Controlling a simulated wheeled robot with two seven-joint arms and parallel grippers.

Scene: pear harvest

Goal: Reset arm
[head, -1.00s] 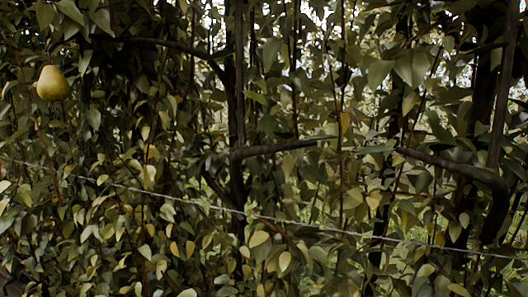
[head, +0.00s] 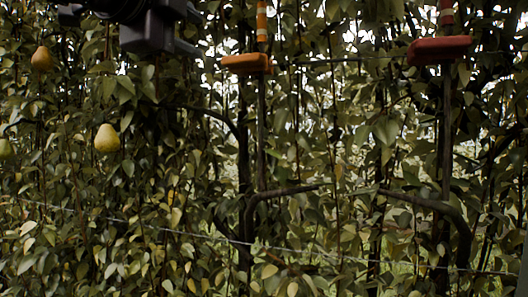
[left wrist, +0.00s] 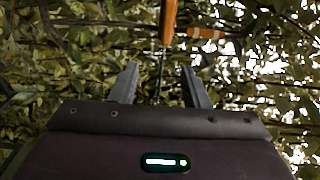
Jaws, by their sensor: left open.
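My left gripper (head: 195,30) is at the top left of the head view, in front of the foliage. Its two grey fingers point right. In the left wrist view its fingers (left wrist: 160,74) are spread apart with nothing held between them. A yellow-green pear (head: 107,138) hangs below and left of the gripper, apart from it. A browner pear (head: 42,60) hangs at the upper left, and a green pear (head: 5,148) is cut off by the left edge. My right gripper is not in view.
An orange block (head: 247,64) with a striped post stands right of the gripper; it also shows ahead of the fingers in the left wrist view (left wrist: 168,20). A red block (head: 440,50) is at upper right. Branches, dense leaves and a thin wire (head: 215,237) cross the scene.

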